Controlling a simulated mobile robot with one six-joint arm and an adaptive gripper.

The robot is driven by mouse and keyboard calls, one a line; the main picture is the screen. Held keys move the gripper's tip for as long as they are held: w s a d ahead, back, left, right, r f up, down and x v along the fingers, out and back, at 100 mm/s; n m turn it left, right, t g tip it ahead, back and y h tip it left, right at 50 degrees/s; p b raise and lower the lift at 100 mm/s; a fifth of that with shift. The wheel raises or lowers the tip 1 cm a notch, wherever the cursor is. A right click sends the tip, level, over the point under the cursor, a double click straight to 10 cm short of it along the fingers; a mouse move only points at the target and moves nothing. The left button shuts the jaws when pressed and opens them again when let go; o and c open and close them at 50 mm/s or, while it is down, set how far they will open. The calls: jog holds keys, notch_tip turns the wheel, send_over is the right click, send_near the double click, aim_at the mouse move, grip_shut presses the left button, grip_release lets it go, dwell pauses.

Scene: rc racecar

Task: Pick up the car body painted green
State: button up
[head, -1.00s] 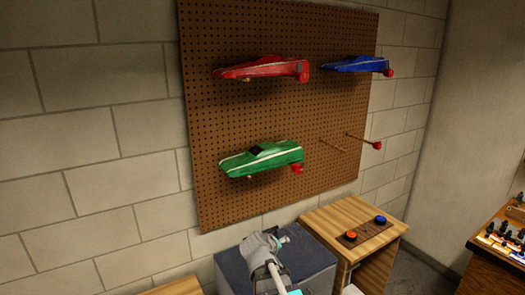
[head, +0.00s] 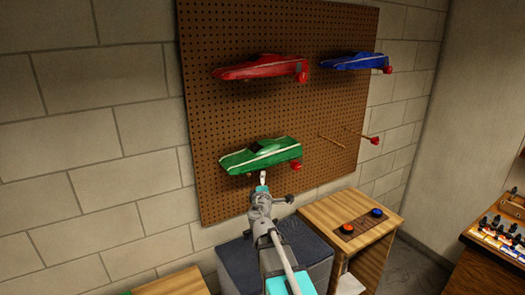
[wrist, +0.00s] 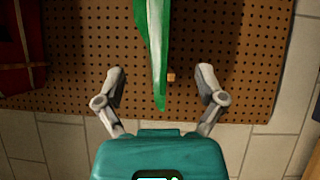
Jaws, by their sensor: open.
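The green car body (head: 261,156) with a white stripe and dark window rests on pegs on the pegboard, at its lower left in the head view. My gripper (head: 263,178) is just below it in the head view. In the wrist view the green car body (wrist: 156,45) points down between the two fingers of my gripper (wrist: 162,84), with its tip between them. The fingers are spread apart and do not appear to touch it. The upper part of the body is cut off by the frame edge.
A red car body (head: 262,68) and a blue car body (head: 351,62) hang higher on the pegboard (head: 235,110). Empty pegs (head: 345,137) stick out at the right. A wooden cabinet (head: 325,215) with a red and a blue button stands below.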

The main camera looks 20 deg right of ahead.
aim_at(267, 164)
dwell(0.3)
jog(key=x, duration=0.8)
jog(key=shift+w+d+f, duration=0.1)
jog(key=shift+w+d, duration=0.05)
jog(key=shift+w, duration=0.05)
jog(key=shift+p+x, duration=0.35)
jog(key=shift+x, duration=2.35)
jog(key=shift+s+d, duration=0.1)
jog(key=shift+d, duration=0.05)
grip_shut()
